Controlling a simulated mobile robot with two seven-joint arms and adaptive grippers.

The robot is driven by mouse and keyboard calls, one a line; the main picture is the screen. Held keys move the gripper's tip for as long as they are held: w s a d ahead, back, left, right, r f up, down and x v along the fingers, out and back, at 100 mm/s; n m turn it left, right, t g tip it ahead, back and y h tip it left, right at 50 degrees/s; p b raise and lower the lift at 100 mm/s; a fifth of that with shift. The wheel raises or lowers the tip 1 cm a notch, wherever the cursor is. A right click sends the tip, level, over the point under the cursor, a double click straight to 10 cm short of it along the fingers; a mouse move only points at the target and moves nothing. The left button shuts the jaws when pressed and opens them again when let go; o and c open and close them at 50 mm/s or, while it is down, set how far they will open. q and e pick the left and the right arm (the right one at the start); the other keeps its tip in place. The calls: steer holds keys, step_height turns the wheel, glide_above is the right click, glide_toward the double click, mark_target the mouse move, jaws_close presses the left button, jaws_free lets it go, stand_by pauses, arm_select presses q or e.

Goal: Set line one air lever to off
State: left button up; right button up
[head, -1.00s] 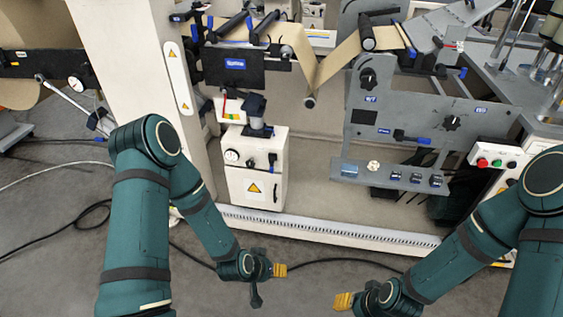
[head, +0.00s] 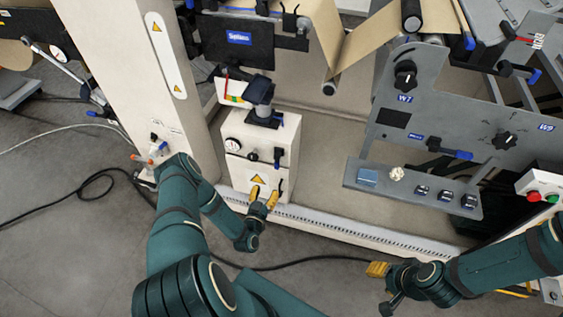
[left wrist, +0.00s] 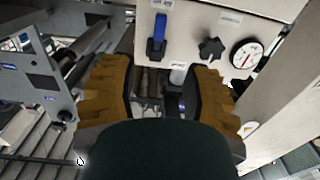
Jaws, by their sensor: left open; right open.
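A white cabinet (head: 235,175) stands below the dark panel in the head view. On its front, a small upright lever (head: 277,157) sits right of a black knob (head: 252,156) and a gauge (head: 232,145). In the left wrist view a blue-handled lever (left wrist: 157,32), a black star knob (left wrist: 210,48) and a gauge (left wrist: 248,53) show on a pale panel; the labels are unreadable. My left gripper (head: 263,197) is open and empty before the cabinet's lower front, below the lever, not visibly touching it. My right gripper (head: 378,269) is open over the floor, away from the cabinet.
A grey panel (head: 390,125) with knobs and a switch shelf (head: 410,189) stands right of the cabinet. A pale column (head: 120,70) with small valves at its foot is on the left. A white slotted rail (head: 350,226) and black cable (head: 310,262) lie in front.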

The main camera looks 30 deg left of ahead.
mark_target(276, 166)
arm_select(q)
steer(key=b+x, duration=0.2)
steer(key=x, duration=1)
steer(key=shift+w+b, duration=0.3)
steer(key=shift+w, duration=0.1)
steer(key=shift+r, duration=0.1)
steer(key=shift+c, duration=0.4)
jaws_close()
